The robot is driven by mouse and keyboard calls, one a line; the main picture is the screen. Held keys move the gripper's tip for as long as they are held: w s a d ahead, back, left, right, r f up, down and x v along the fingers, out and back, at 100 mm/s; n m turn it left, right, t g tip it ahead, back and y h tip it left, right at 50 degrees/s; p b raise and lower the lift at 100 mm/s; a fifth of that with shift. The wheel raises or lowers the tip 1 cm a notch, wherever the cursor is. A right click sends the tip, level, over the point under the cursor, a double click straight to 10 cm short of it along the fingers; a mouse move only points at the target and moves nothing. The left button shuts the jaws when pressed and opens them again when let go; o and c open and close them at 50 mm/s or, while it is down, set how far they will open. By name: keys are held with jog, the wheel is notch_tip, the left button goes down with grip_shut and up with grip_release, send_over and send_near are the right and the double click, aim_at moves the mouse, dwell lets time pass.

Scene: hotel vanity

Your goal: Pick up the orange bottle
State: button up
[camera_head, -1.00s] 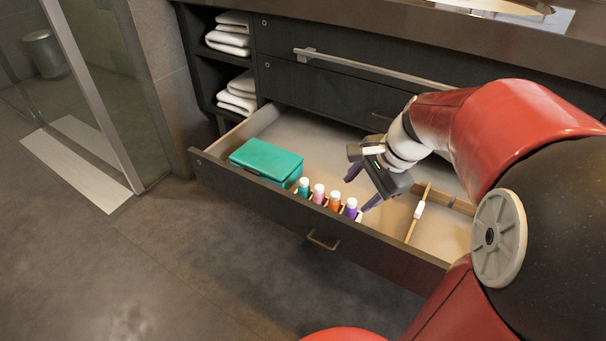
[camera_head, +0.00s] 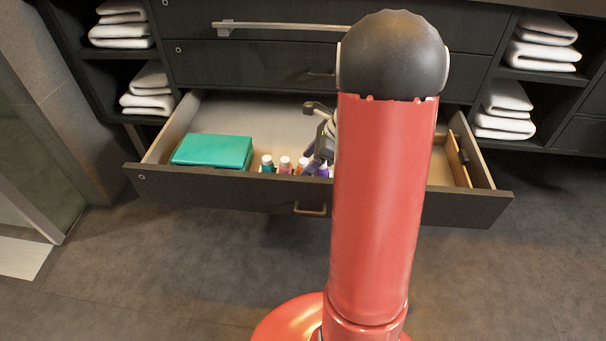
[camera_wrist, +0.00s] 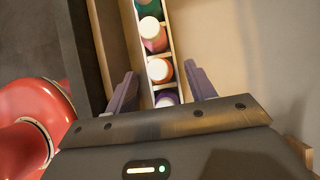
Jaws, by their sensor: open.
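The orange bottle (camera_wrist: 160,70) stands in a narrow wooden compartment in the open drawer, its white cap facing up in the wrist view. In the head view the orange bottle (camera_head: 301,165) is partly hidden by my gripper (camera_head: 319,160). A pink bottle (camera_wrist: 153,36) and a teal bottle (camera_wrist: 147,8) stand on one side of it, and a purple bottle (camera_wrist: 167,99) on the other. In the wrist view my gripper (camera_wrist: 160,90) is open and empty, its fingers on either side of the row, nearest the purple bottle.
A teal box (camera_head: 212,151) lies in the drawer's left part. The drawer front (camera_head: 230,193) runs close before the bottles. A wooden divider (camera_head: 457,160) is at the right. Folded towels sit on shelves at both sides.

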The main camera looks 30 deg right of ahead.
jog(key=x, duration=0.3)
jog(key=shift+f, duration=0.15)
jog(key=c, duration=1)
jog(key=shift+r, duration=0.2)
jog(key=shift+c, duration=0.2)
